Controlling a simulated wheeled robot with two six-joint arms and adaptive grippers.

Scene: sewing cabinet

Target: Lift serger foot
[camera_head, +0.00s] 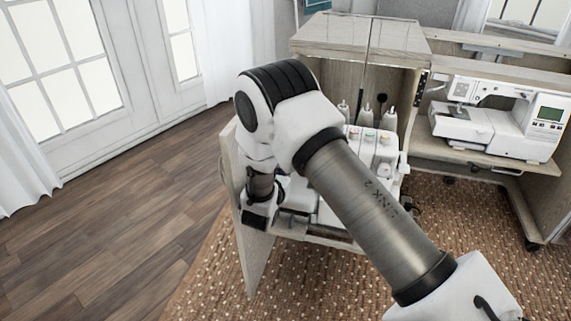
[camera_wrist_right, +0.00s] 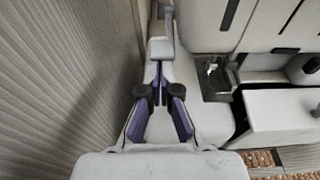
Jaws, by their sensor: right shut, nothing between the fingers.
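The white serger (camera_head: 378,150) stands inside the open cabinet, partly hidden behind my right arm. In the right wrist view its body (camera_wrist_right: 280,25) fills the upper right, and its metal presser foot area (camera_wrist_right: 214,75) shows to the right of my fingers. My right gripper (camera_wrist_right: 160,92) is shut and empty, with its fingertips close to the left end of the serger. A narrow white part (camera_wrist_right: 160,48) lies just beyond the fingertips; I cannot tell whether they touch it. My left gripper is out of view.
The cabinet's wooden side panel (camera_head: 252,215) stands close on the left of my right gripper; a ribbed pale surface (camera_wrist_right: 60,90) fills that side of the wrist view. A sewing machine (camera_head: 490,122) sits on a shelf at the right. The wooden floor (camera_head: 110,240) at left is clear.

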